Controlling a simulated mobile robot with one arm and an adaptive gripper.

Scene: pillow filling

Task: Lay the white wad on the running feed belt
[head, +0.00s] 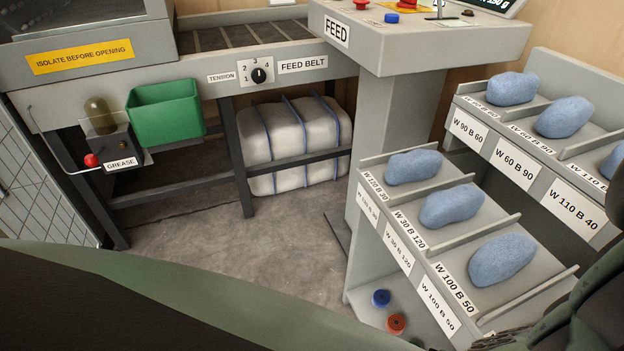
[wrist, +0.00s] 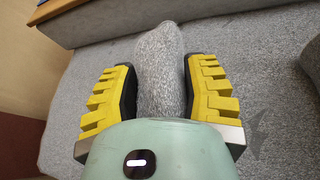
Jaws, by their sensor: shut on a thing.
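The white wad (wrist: 160,75) shows in the wrist view as a pale grey-white, fuzzy lump. My gripper (wrist: 158,88), with yellow ribbed fingers, is shut on it, one finger on each side. The wad's near end is hidden behind the green gripper body. In the head view the feed belt (head: 215,38) is a dark slatted strip at the top left, above the FEED BELT label. A guard covers its left part. Whether it is running cannot be told from one picture. My gripper and the held wad do not show in the head view.
A grey felt-like surface (wrist: 275,65) lies behind the wad in the wrist view. A FEED console (head: 375,45) stands right of the belt. A stepped rack (head: 452,262) with several blue wads (head: 450,206) is at the right. A green bin (head: 165,112) hangs below the belt.

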